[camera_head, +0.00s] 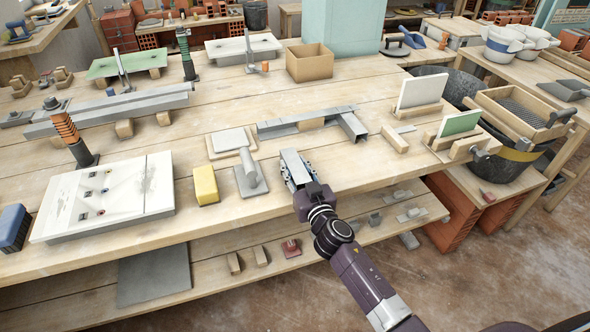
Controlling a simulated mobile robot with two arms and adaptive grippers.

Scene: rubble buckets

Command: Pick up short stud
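A grey metal channel piece (290,125), which looks like a stud, lies on the wooden workbench (240,205) near the middle. A shorter channel piece (352,126) sits at an angle at its right end; I cannot tell whether they are joined or which is the short stud. A longer metal channel (110,112) rests on wooden blocks at the left. My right gripper (292,162) is over the bench's front part, nearer to me than the middle channel and apart from it in the picture. Its fingers point toward the back of the bench; their gap is unclear. My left gripper is out of view.
A trowel-like float (249,180) and a yellow sponge (205,185) lie left of the gripper. White and green boards (421,91) stand in wooden holders at the right. A cardboard box (309,62) stands behind. A white panel (105,197) lies front left. A lower shelf holds small pieces.

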